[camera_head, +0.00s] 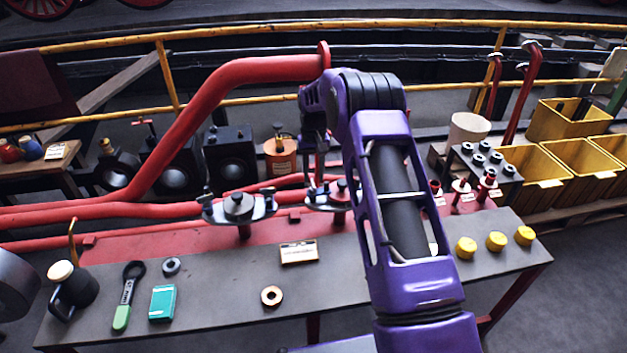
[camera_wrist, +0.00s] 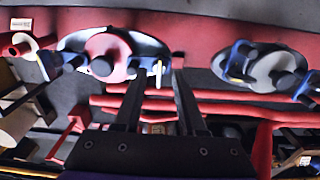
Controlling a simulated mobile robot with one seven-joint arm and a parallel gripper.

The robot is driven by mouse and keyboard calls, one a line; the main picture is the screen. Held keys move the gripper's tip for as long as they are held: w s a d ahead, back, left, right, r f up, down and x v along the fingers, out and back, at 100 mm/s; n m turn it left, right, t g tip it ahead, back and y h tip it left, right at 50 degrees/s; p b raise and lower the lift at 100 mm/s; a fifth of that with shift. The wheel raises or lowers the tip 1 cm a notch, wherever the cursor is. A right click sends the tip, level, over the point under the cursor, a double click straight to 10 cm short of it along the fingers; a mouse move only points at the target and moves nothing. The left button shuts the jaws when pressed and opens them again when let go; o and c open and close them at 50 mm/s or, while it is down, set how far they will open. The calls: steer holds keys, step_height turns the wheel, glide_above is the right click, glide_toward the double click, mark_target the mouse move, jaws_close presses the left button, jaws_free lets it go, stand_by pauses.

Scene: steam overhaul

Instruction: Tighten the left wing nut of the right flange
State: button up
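The right flange (camera_head: 338,198) stands on the red pipework at the back of the bench. It also shows at the left of the wrist view (camera_wrist: 112,50), where the scene appears turned around. Its left wing nut (camera_wrist: 149,65) is dark blue, with a pale mark beside it. My gripper (camera_wrist: 159,73) has its two dark fingers apart, with the nut near the fingertips, closer to the left finger. I cannot tell whether they touch. In the head view my gripper is above the flange's left side, and my purple arm hides part of the right side.
The left flange (camera_head: 239,206) stands close by, with its own wing nuts. A red pipe (camera_head: 222,84) rises behind. The grey bench (camera_head: 215,310) holds a green-handled wrench (camera_head: 126,297), a teal box (camera_head: 162,303), a ring (camera_head: 271,296) and yellow caps (camera_head: 496,241).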

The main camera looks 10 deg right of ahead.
mark_target(313, 185)
step_height(313, 185, up, 14)
steer(key=p, duration=0.1)
steer(key=shift+p, duration=0.35)
